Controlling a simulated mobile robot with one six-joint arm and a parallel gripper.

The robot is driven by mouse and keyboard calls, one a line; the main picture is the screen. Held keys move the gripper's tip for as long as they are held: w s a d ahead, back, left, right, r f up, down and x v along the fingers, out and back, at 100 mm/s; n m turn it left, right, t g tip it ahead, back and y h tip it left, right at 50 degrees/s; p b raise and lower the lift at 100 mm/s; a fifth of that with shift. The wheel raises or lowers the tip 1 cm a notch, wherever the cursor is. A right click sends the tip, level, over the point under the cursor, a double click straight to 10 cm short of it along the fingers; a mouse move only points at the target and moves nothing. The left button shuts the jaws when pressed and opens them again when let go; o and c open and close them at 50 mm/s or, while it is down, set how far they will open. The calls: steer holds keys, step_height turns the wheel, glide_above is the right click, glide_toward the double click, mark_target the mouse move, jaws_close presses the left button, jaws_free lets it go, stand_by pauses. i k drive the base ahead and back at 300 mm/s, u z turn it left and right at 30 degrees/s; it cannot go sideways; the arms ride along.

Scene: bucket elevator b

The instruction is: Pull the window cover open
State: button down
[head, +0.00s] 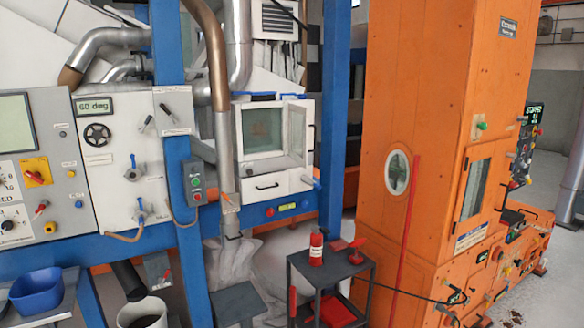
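The tall orange machine (421,60) stands at the right. Its right-hand face carries a rectangular framed window (475,188), which looks closed against the housing. An oval white-rimmed window (397,172) is on its front face. At the centre, a white box has a square framed window (262,130), with a framed glass panel (296,131) standing at an angle at its right side. I cannot tell which of these is the window cover. My gripper is not in view.
A dark cart (330,272) with a red bottle (316,248) and red funnel (357,250) stands before the orange machine. A red bar (405,225) leans on that machine. Blue posts (333,110) frame the centre. A blue bin (37,290) is at lower left.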

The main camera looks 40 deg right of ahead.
mark_target(303, 162)
steer(key=z, duration=0.05)
steer(key=i, duration=1)
steer(key=u, duration=0.05)
